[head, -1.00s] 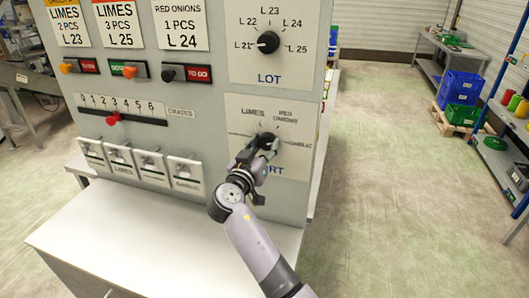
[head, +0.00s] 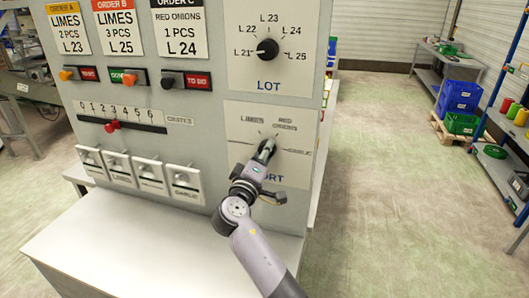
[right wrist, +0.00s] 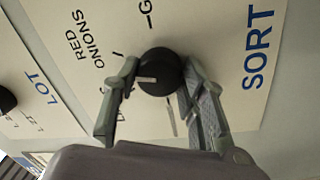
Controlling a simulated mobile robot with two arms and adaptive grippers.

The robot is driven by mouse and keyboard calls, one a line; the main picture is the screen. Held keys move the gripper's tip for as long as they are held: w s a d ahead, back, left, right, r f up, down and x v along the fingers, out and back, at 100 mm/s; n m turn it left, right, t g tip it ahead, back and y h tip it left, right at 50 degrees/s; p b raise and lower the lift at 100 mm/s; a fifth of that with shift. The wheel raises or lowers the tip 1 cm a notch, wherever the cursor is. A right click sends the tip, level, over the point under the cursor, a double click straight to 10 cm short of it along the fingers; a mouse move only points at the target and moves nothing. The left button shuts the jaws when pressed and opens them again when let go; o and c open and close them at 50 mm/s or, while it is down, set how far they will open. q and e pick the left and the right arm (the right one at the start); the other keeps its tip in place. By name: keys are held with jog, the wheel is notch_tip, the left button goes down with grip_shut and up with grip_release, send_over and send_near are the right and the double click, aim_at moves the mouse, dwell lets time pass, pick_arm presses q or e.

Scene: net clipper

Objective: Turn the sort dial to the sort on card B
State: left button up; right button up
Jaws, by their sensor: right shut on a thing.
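The sort dial (right wrist: 160,72) is a round black knob with a white pointer line on a pale plate. In the right wrist view its pointer faces left, between the RED ONIONS tick and the partly covered limes side. My right gripper (right wrist: 157,65) is shut on the dial, one finger on each side. In the head view the right gripper (head: 266,152) covers most of the dial, under the LIMES and RED ONIONS labels. Card B (head: 118,27), marked ORDER B, reads LIMES, 3 PCS, L 25. My left gripper is not in view.
Above the sort plate is the lot dial (head: 267,48), pointing toward L 21. Left are switches with coloured knobs, the crates slider (head: 112,126) and several white flaps (head: 138,172). A white ledge (head: 170,240) juts out below.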

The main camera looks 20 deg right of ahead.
jog(key=n+p, duration=0.3)
jog(key=n, duration=0.3)
jog(key=shift+r+y, duration=0.15)
jog(key=shift+y, duration=0.15)
jog(key=shift+n+t+p, duration=0.3)
jog(key=shift+n+p, duration=0.65)
jog(key=shift+n, duration=0.65)
jog(key=shift+f, duration=0.2)
jog(key=o, duration=1.2)
jog(key=shift+c, duration=0.2)
jog(key=r+v, duration=0.1)
jog(key=v, duration=1.1)
jog(key=shift+f, duration=0.4)
jog(key=shift+s+d, duration=0.1)
